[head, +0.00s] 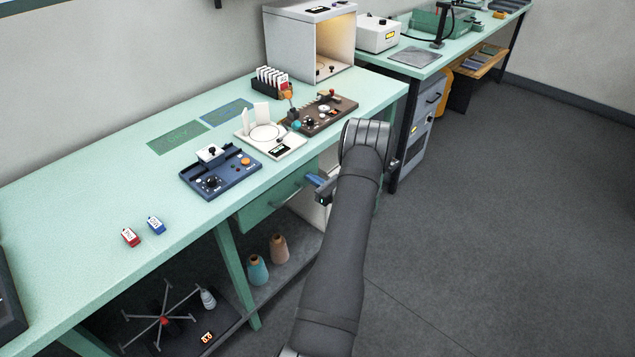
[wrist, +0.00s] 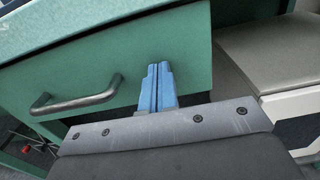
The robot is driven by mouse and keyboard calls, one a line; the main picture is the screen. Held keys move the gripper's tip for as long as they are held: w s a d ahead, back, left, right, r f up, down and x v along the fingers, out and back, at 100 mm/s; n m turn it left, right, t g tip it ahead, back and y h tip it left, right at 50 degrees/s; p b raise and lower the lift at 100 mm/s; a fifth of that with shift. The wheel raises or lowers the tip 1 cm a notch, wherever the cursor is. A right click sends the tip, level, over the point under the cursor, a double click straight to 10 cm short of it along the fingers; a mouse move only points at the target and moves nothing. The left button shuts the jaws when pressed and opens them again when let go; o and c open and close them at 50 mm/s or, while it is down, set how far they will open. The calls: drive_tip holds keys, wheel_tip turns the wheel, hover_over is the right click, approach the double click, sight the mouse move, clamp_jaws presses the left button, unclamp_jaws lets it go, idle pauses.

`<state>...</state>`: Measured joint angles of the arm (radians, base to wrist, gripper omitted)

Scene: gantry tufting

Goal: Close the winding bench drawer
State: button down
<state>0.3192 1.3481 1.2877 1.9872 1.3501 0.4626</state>
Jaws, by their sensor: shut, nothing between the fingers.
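The winding bench drawer (head: 262,207) has a green front under the bench's front edge in the head view. In the wrist view its front (wrist: 110,65) fills the upper left, with a grey bar handle (wrist: 75,102) on it. How far it stands out is hard to tell. My gripper (head: 318,183) is in front of the bench, near the right end of the drawer. In the wrist view its blue fingers (wrist: 158,70) are shut together, empty, and point at the drawer front right of the handle. Whether they touch it is unclear.
The green bench (head: 90,200) carries a blue control box (head: 222,175), a white winder (head: 270,140) and a brown board (head: 328,115). A pale cabinet (wrist: 270,65) stands right of the drawer. Yarn cones (head: 258,270) sit on the lower shelf. The floor at right is clear.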

drive_tip(key=shift+w+a+r, duration=0.15)
drive_tip(key=shift+w+a, duration=0.15)
drive_tip(key=v, duration=1.4)
drive_tip(key=shift+s+d, duration=0.3)
drive_tip(key=shift+a, duration=0.1)
drive_tip(key=x, duration=1.3)
drive_tip(key=shift+w, duration=0.15)
drive_tip(key=v, duration=1)
drive_tip(key=shift+s+d, duration=0.2)
drive_tip(key=shift+s, duration=0.05)
